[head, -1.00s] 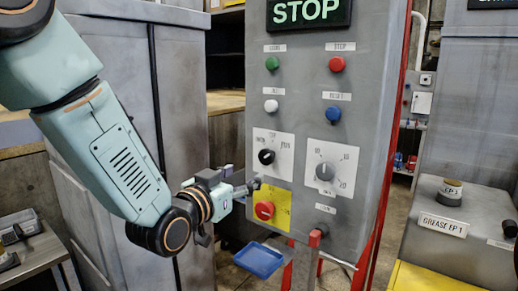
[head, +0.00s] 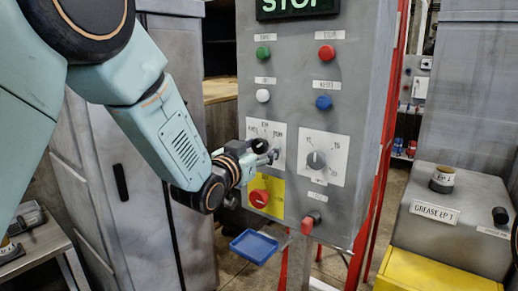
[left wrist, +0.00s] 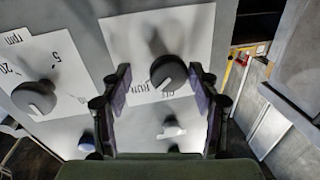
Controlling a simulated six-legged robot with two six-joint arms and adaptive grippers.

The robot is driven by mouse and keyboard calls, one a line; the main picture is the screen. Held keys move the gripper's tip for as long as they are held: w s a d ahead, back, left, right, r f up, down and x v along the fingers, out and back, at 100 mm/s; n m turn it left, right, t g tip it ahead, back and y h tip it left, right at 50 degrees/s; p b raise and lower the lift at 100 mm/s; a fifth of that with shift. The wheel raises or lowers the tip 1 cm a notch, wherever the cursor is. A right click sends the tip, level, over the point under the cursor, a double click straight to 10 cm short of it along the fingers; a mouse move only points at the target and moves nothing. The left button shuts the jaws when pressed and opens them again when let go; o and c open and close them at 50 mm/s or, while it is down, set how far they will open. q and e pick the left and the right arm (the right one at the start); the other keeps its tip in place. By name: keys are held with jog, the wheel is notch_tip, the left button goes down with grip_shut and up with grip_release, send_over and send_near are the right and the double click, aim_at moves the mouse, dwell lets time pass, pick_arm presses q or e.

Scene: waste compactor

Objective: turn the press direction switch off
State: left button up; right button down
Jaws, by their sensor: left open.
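The press direction switch is a black rotary knob (head: 260,146) on a white plate at the left of the grey control panel (head: 310,100). My left gripper (head: 272,157) is in front of this plate and partly covers it. In the left wrist view the dark knob (left wrist: 168,72) shows between the two open fingers of my left gripper (left wrist: 160,75), with gaps on both sides. The picture there is upside down. I cannot tell whether the fingertips reach the knob's depth. Its plate's lettering is only partly legible. My right gripper is not in view.
A grey dial (head: 316,160) sits right of the switch, and a red knob (head: 259,198) on a yellow plate below it. Green (head: 263,54), red (head: 326,52), white (head: 263,95) and blue (head: 323,102) buttons are above. A blue tray (head: 254,246) juts out below.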

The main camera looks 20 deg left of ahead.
pick_arm(q)
jog(key=shift+w+a+f, duration=0.1)
jog(key=shift+w, duration=0.05)
jog(key=shift+a, duration=0.3)
jog(key=shift+c, duration=0.9)
jog(key=shift+s+a, duration=0.25)
jog(key=shift+a, duration=0.1)
jog(key=c, duration=0.3)
jog(key=shift+d, duration=0.4)
jog(key=c, duration=0.3)
jog(key=shift+a, duration=0.2)
jog(key=c, duration=0.4)
jog(key=shift+d, duration=0.15)
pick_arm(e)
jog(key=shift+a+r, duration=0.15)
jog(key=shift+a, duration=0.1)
